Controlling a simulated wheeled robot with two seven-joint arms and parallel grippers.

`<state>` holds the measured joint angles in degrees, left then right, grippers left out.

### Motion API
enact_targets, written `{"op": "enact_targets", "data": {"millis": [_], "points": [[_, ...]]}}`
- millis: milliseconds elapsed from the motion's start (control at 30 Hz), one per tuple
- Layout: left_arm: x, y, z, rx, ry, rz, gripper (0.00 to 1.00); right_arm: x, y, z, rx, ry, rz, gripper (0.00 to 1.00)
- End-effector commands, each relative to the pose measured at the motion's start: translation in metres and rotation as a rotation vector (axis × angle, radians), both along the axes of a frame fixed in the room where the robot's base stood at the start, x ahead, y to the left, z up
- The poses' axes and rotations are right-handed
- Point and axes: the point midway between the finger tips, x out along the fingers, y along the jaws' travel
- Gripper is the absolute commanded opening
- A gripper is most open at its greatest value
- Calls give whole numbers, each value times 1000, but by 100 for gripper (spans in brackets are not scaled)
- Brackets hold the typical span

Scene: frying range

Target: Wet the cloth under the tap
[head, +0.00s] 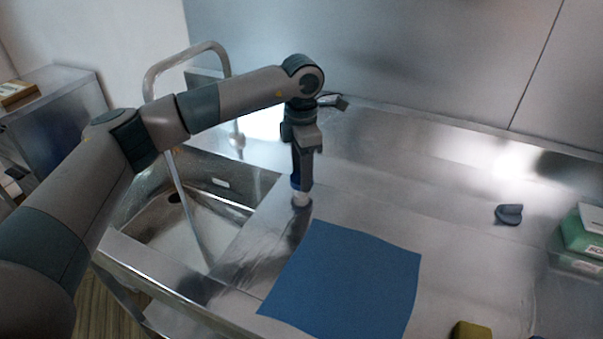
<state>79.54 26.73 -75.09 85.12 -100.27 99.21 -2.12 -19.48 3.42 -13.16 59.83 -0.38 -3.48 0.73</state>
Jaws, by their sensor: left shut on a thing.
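The blue cloth (345,278) is spread out over the steel counter to the right of the sink. The tap (190,52) arches over the sink (160,228) at the left, partly hidden behind my left arm. A pale stream of water (187,205) runs down from it into the basin. The cloth is clear of the stream. My right gripper is not in view.
The steel counter (385,200) is mostly bare behind the cloth. A small dark grey object (509,214) and a green box (582,235) are at the right. A yellow sponge-like block (471,330) is at the front edge. A steel wall closes the back.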

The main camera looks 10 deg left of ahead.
Motion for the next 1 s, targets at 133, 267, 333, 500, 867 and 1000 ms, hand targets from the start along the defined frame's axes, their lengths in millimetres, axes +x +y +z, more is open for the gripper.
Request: {"op": "enact_targets", "data": {"millis": [133,267,333,500,867,1000], "points": [[1,0,2,0,-4,0,20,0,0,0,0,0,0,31],[1,0,2,0,-4,0,55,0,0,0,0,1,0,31],[1,0,1,-1,-3,0,62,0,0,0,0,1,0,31],[0,0,1,0,-1,-1,62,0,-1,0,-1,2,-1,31],[1,0,13,-1,-2,-1,62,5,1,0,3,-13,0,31],[1,0,31,-2,-3,-1,62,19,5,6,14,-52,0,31]]}}
